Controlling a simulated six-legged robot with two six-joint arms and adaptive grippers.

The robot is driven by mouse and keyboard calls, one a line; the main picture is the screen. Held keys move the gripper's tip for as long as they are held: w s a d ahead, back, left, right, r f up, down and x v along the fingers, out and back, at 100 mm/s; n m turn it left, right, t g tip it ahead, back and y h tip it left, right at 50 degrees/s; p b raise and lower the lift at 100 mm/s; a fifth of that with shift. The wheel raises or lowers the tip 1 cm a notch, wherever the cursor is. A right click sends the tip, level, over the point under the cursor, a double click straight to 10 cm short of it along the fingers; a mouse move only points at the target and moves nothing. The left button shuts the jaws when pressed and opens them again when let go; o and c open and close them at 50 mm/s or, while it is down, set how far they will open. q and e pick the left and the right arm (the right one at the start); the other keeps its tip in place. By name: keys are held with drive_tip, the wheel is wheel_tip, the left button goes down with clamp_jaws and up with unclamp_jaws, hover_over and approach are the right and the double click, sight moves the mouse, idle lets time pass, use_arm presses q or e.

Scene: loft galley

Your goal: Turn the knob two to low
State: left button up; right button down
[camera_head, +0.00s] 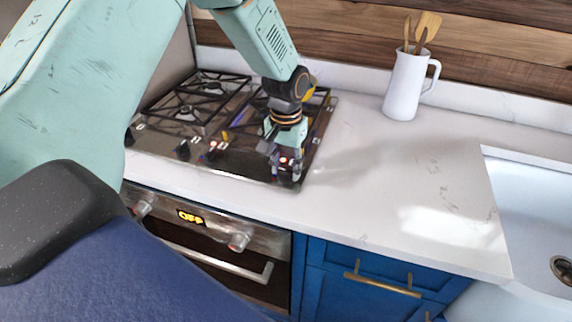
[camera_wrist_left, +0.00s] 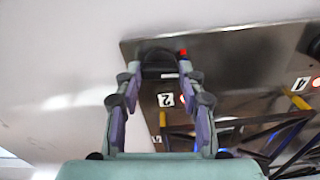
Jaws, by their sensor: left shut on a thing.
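The gas cooktop (camera_head: 245,165) is set in the white counter. My left gripper (camera_head: 285,160) reaches down over its right front corner. In the left wrist view the fingers of my left gripper (camera_wrist_left: 160,75) are on both sides of a dark round knob (camera_wrist_left: 158,62) and shut on it. A label with the number 2 (camera_wrist_left: 166,100) is beside this knob, and a small red light (camera_wrist_left: 183,53) glows next to it. In the head view the gripper hides most of the knob. My right gripper is not in view.
Other cooktop knobs (camera_head: 183,150) stand along the front edge to the left. Black pan grates (camera_head: 190,108) lie behind. A white jug with wooden utensils (camera_head: 404,84) stands at the back, and a sink (camera_head: 535,210) is at the right. The counter between is clear.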

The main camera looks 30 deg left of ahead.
use_arm(q)
drive_tip(key=m+p, duration=0.2)
drive_tip(key=m, duration=0.1)
drive_tip(key=shift+s+r+m, duration=0.1)
drive_tip(key=shift+m, duration=0.2)
drive_tip(key=shift+m+p, duration=0.6)
drive_tip(key=shift+m, duration=0.6)
drive_tip(key=shift+m+p, duration=0.3)
drive_tip(key=shift+m, duration=1.3)
drive_tip(key=o, duration=1.2)
drive_tip(key=shift+c, duration=0.2)
